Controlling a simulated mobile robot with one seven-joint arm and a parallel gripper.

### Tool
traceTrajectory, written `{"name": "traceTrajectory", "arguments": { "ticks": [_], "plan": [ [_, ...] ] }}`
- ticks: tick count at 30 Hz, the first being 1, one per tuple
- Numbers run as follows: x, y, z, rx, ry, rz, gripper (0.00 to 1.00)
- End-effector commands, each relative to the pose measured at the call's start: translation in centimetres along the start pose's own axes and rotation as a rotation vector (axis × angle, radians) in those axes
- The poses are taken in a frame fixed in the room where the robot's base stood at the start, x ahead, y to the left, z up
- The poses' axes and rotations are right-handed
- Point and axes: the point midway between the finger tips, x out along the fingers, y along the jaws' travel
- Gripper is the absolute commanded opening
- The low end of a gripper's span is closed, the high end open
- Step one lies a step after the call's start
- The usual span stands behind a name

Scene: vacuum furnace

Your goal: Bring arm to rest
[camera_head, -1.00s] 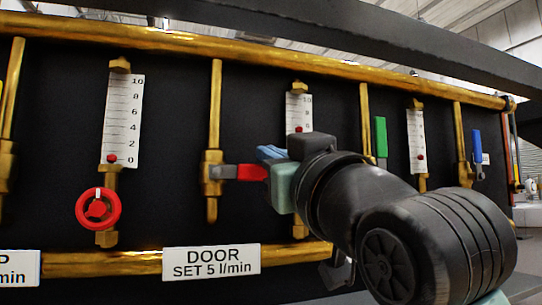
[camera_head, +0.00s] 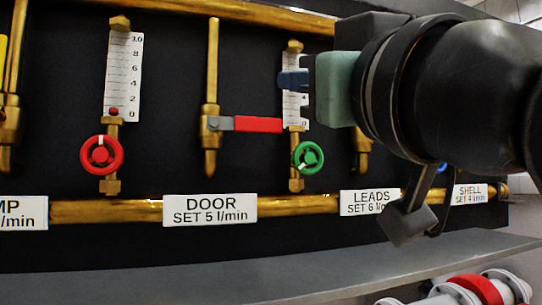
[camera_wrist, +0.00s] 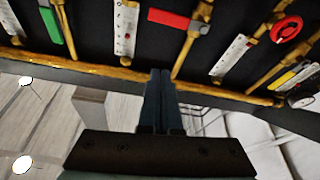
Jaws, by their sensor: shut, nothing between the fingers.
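My arm reaches in from the right in the head view. My gripper (camera_head: 292,80) points left, its blue fingers overlapping the second flowmeter scale (camera_head: 293,110) in the picture. In the wrist view my gripper (camera_wrist: 160,74) shows its two dark fingers side by side, closed and empty. They appear apart from the panel. The red lever handle (camera_head: 257,124) of the DOOR valve lies horizontal, left of and below the gripper, and nothing holds it.
The black panel carries brass pipes (camera_head: 120,211), a red handwheel (camera_head: 102,155), a green handwheel (camera_head: 308,157) and labels such as DOOR (camera_head: 210,209). A grey ledge (camera_head: 250,279) runs below. Red and white parts (camera_head: 478,289) sit lower right. The arm hides the panel's upper right.

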Motion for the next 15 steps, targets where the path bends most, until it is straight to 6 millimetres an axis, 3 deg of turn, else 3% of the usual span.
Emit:
{"name": "traceTrajectory", "arguments": {
  "ticks": [4, 8, 15],
  "plan": [
    [-0.2, -0.5, 1.7, 0.017, 0.041, 0.016, 0.0],
    [-1.1, -1.8, 5.1, 0.047, 0.15, 0.076, 0.0],
    [-5.8, -5.0, 11.5, 0.038, 0.345, 0.24, 0.0]
  ]
}}
